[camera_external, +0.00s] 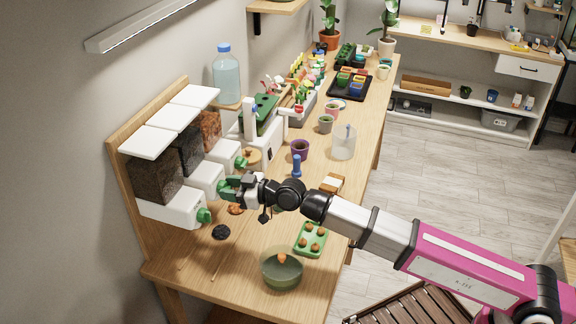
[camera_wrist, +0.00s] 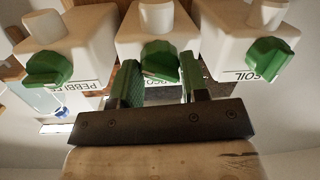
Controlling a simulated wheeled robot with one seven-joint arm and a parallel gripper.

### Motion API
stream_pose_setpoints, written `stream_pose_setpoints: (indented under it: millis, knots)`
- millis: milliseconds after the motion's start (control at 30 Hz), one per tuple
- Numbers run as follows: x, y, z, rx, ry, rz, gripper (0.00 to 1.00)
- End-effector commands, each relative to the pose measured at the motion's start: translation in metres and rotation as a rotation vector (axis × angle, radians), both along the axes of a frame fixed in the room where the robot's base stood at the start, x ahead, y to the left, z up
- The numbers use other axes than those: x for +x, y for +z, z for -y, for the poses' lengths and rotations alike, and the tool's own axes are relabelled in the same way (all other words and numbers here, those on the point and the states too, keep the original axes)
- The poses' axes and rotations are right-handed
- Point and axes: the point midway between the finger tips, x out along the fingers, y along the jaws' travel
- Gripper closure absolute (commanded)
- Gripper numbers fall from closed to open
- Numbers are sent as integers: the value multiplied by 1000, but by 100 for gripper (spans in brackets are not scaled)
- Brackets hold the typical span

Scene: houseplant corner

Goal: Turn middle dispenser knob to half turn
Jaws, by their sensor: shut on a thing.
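The dispenser has three white spouts with green knobs on a wooden back panel (camera_external: 118,165). The middle knob (camera_wrist: 160,58) sits between my green-padded fingers in the wrist view, on the front of the middle white housing (camera_wrist: 150,28). My gripper (camera_wrist: 159,78) is shut on it; the same gripper (camera_external: 230,187) reaches the middle spout from the right in the external view, hiding most of the knob there. The knob's exact angle is hard to read. The near knob (camera_external: 205,215) and far knob (camera_external: 241,162) are free; they flank the middle one in the wrist view.
A dark heap (camera_external: 221,232) and an orange-brown heap (camera_external: 236,209) lie below the spouts. The bench's near left corner is mostly clear.

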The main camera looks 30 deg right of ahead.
Motion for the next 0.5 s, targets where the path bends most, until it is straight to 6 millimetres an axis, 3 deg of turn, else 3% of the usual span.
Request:
stream_pose_setpoints:
  millis: [500]
  knots:
    - [0, -3, 2, 341, 0, -349, 83]
